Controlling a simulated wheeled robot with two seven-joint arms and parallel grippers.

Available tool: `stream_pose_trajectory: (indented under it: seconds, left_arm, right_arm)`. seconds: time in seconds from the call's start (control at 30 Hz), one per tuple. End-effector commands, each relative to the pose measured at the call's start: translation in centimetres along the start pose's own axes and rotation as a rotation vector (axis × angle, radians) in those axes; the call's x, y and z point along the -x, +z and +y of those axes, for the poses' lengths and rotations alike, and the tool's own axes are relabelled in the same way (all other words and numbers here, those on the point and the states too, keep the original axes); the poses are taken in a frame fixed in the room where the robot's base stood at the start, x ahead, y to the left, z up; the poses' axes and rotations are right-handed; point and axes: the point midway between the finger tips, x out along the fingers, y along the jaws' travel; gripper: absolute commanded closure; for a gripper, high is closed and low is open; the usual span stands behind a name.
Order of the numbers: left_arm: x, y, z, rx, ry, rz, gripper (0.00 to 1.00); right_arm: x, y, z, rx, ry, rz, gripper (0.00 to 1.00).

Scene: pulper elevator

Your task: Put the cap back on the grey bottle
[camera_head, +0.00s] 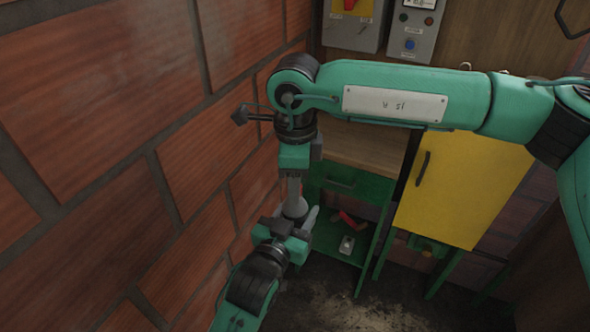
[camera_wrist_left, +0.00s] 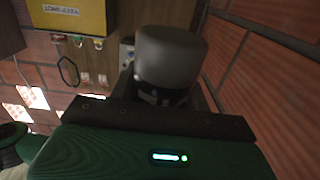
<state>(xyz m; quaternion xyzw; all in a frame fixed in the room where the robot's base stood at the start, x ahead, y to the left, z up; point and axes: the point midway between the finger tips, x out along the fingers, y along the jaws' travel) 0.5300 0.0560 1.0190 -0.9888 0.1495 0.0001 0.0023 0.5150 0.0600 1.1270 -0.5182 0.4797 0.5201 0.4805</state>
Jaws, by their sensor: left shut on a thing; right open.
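My left gripper (camera_head: 288,228) comes in from below and is shut on the grey bottle (camera_head: 295,204), which stands roughly upright between my two grippers in the head view. In the left wrist view the bottle shows as a dark grey cylinder (camera_wrist_left: 172,58) between the fingers. My right gripper (camera_head: 294,172) reaches down from above, directly over the top of the bottle. It is open, with its fingertips around or just above the narrow top; I cannot tell if they touch. I cannot make out the cap as a separate piece.
A brick wall (camera_head: 110,150) runs close along the left of both grippers. Behind them stand a green shelf unit (camera_head: 338,243) with small things on it and a yellow cabinet door (camera_head: 455,190). Grey control boxes (camera_head: 412,32) hang at the back.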

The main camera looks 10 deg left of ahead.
Motion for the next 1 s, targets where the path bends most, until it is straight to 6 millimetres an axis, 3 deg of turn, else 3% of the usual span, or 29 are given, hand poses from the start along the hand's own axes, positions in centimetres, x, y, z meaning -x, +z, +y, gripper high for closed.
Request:
stream_pose_trajectory:
  seconds: [0.2, 0.4, 0.7, 0.73, 0.83, 0.87, 1.0]
  left_arm:
    - [0.0, -0.07, 0.0, 0.0, 0.0, 0.002, 1.0]
    - [0.0, -0.07, 0.0, 0.0, 0.0, 0.002, 1.0]
    - [0.01, -0.08, 0.01, 0.0, 0.0, 0.002, 1.0]
    - [0.01, -0.08, 0.01, 0.0, 0.0, 0.002, 1.0]
    - [0.01, -0.08, 0.01, 0.0, 0.0, 0.002, 1.0]
    - [0.01, -0.08, 0.01, 0.0, 0.0, 0.002, 1.0]
    - [0.01, -0.07, 0.01, 0.0, 0.0, 0.002, 1.0]
  right_arm:
    - [0.01, -0.01, -0.01, 0.0, 0.0, 0.0, 0.6]
    - [0.03, -0.01, -0.02, -0.001, -0.001, 0.0, 1.0]
    - [0.05, -0.01, -0.05, -0.006, -0.001, 0.0, 1.0]
    - [0.05, -0.02, -0.06, -0.006, -0.001, 0.0, 0.75]
    - [0.05, -0.01, -0.05, -0.006, -0.001, 0.0, 0.55]
    - [0.05, -0.01, -0.05, -0.006, -0.001, 0.0, 0.52]
    - [0.05, -0.01, -0.03, -0.006, -0.001, 0.0, 0.52]
